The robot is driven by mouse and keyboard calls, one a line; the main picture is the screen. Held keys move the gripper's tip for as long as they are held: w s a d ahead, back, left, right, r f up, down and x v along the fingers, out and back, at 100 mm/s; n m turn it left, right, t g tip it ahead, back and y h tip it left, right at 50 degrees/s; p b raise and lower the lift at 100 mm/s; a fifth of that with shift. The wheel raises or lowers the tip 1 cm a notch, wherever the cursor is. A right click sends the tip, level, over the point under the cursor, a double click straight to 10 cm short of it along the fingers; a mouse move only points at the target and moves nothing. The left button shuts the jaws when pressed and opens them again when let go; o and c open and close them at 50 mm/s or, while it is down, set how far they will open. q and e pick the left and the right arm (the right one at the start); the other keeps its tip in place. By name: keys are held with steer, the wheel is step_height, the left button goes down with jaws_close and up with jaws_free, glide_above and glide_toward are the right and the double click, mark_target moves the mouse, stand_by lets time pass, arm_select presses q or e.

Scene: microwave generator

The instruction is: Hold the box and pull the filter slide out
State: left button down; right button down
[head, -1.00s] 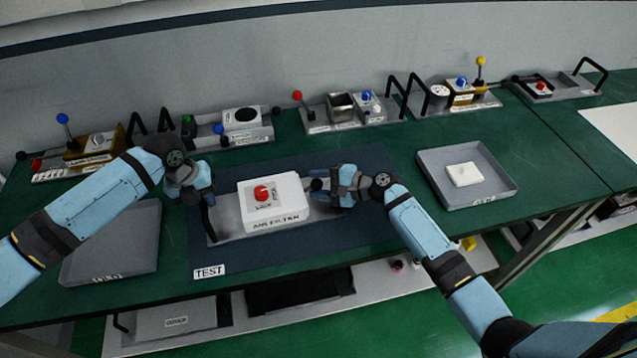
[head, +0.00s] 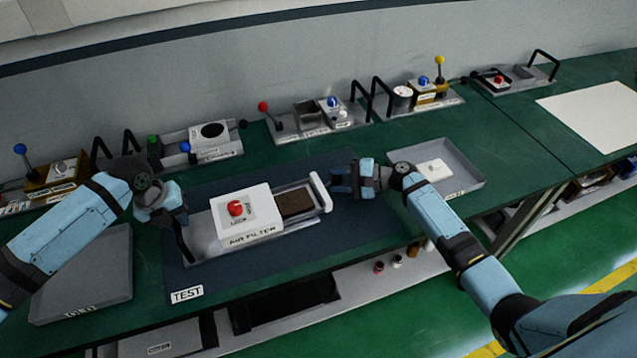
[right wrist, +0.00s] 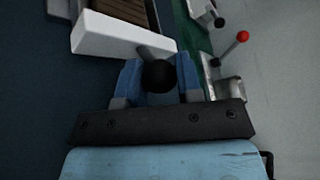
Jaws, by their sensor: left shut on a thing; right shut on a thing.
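The white air filter box (head: 247,212) with a red knob (head: 236,208) sits on a grey base plate (head: 203,232) on the dark mat. The filter slide (head: 326,192) sticks out of the box's right side, showing a brown filter (head: 296,201) in its frame. My left gripper (head: 178,222) is shut on the black handle (head: 184,243) at the plate's left end. My right gripper (head: 338,181) is shut on the slide's dark round knob, right of its white front panel. The knob (right wrist: 158,75) shows between the fingers in the right wrist view, beside the panel (right wrist: 122,38).
A grey tray (head: 85,281) lies at the left. Another grey tray (head: 462,163) with a white piece (head: 434,169) lies right of the mat, behind my right forearm. Several other devices stand along the wall. The mat (head: 345,238) in front of the slide is clear.

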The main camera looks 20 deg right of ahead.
arm_select(q)
steer(key=shift+a+f, duration=0.2)
steer(key=shift+f, duration=0.05)
arm_select(e)
steer(key=c, duration=0.9)
jaws_free()
steer(key=shift+d+r, duration=0.1)
steer(key=shift+d, duration=0.2)
arm_select(q)
steer(key=shift+d, duration=0.1)
arm_select(e)
steer(key=shift+o, duration=0.6)
steer(key=shift+a, duration=0.15)
steer(key=v, duration=1.2)
arm_select(q)
steer(key=c, duration=1)
jaws_free()
steer(key=shift+r, duration=0.1)
steer(key=shift+r, duration=0.1)
